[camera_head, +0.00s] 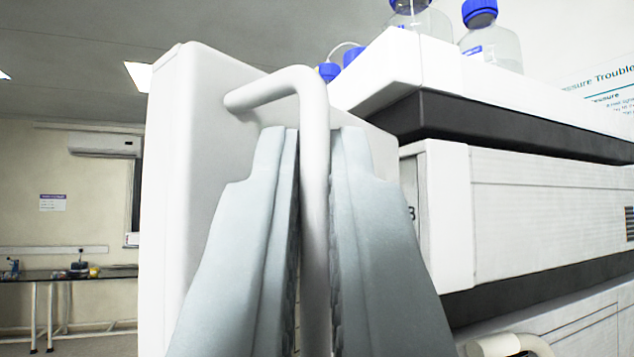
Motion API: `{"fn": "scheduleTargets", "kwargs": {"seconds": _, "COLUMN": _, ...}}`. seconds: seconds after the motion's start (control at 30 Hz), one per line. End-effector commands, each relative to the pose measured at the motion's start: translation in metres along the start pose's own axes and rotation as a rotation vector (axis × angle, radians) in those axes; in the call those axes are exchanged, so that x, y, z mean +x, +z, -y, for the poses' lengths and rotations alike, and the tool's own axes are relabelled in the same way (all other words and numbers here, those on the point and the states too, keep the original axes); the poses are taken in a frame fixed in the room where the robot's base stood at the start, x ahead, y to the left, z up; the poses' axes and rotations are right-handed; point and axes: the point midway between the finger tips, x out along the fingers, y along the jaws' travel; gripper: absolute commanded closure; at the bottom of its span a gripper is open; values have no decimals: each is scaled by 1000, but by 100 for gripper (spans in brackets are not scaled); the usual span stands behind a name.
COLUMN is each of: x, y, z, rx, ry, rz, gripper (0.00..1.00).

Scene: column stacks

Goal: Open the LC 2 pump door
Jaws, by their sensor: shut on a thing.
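A white door panel (172,200) stands at the left of centre, swung out from the front of the instrument stack. A white curved bar handle (313,112) is fixed to its face. My gripper (315,150) has its two grey fingers on either side of the upright part of this handle and is shut on it. The handle's lower part and much of the door's face are hidden behind the fingers. I cannot read a label that names the door.
The white instrument stack (540,215) fills the right side, with blue-capped bottles (490,40) on top. Another handle (510,345) shows at the bottom right. A bench (60,275) and an air conditioner (105,145) are far back at the left, with open room before them.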

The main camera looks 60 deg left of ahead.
Motion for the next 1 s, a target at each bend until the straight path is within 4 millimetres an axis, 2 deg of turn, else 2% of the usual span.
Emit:
{"fn": "scheduleTargets", "kwargs": {"seconds": 0.23, "x": 1, "y": 0, "z": 0, "rx": 0, "ry": 0, "rz": 0, "gripper": 100}}
{"fn": "scheduleTargets", "kwargs": {"seconds": 0.27, "x": 1, "y": 0, "z": 0, "rx": 0, "ry": 0, "rz": 0, "gripper": 88}}
{"fn": "scheduleTargets", "kwargs": {"seconds": 0.3, "x": 1, "y": 0, "z": 0, "rx": 0, "ry": 0, "rz": 0, "gripper": 85}}
{"fn": "scheduleTargets", "kwargs": {"seconds": 0.67, "x": -5, "y": 0, "z": 0, "rx": 0, "ry": 2, "rz": -1, "gripper": 85}}
{"fn": "scheduleTargets", "kwargs": {"seconds": 0.87, "x": -33, "y": -1, "z": 0, "rx": -1, "ry": 2, "rz": -1, "gripper": 85}}
{"fn": "scheduleTargets", "kwargs": {"seconds": 1.0, "x": -61, "y": 0, "z": 0, "rx": 0, "ry": 3, "rz": -1, "gripper": 85}}
